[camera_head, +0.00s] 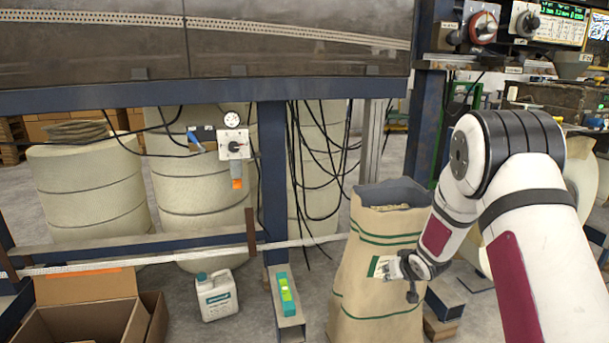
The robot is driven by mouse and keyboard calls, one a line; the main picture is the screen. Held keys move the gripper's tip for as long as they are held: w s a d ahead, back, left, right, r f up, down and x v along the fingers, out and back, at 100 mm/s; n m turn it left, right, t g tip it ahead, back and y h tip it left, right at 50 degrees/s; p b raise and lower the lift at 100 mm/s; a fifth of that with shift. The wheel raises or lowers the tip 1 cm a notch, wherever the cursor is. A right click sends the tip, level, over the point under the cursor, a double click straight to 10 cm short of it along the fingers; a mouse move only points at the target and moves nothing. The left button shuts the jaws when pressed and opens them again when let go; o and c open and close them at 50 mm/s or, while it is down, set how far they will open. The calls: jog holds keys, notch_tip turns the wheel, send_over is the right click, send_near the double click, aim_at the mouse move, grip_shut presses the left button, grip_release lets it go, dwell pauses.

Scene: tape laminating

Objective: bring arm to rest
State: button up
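My arm comes in from the lower right, rises to a black-banded white joint and bends down to the left. The arm hides part of the sack's right side.
An open cardboard box (75,318) stands at the lower left. A white jug (217,296) is on the floor. A green device (286,294) sits on the steel frame's foot. A blue steel frame (272,165) with hanging cables and a control box (234,144) stands ahead.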

jog(key=s+r+m+g+h+b, duration=0.2)
jog(key=s+r+g+h, duration=0.15)
jog(key=s+r, duration=1.7)
jog(key=s+a+n+g+y+b, duration=0.1)
jog(key=s+a+g, duration=0.15)
jog(key=s, duration=1.45)
jog(key=s+a+n+g+y+b, duration=0.15)
jog(key=s+a, duration=0.25)
jog(key=s, duration=1.4)
notch_tip(320, 180, up, 40)
jog(key=t+p, duration=0.3)
jog(key=p, duration=3.4)
jog(key=shift+r+m+p, duration=0.25)
jog(key=shift+m+p, duration=0.1)
jog(key=shift+p, duration=0.05)
jog(key=shift+w+f, duration=0.1)
